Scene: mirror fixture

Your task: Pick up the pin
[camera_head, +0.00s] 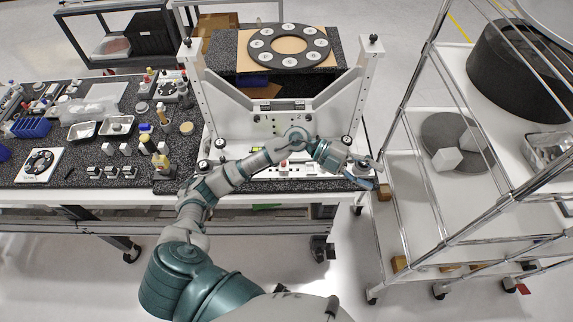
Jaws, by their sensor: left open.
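The white mirror fixture (213,108) stands on the dark speckled table at the centre. Black knobs top its left post (187,42) and right post (374,39). I cannot single out the pin; it is too small to tell or is hidden by my arm. My left arm reaches across the front of the fixture. My left gripper (371,173) is open at the fixture's lower right front corner, by the table's edge. It shows small, and I see nothing clearly held in it. My right gripper is out of view.
A black ring plate with white round marks (258,57) lies behind the fixture. The table's left side (60,176) is crowded with trays, bottles and small parts. A wire-framed cart (408,190) stands close at the right. Floor is open in front of the table.

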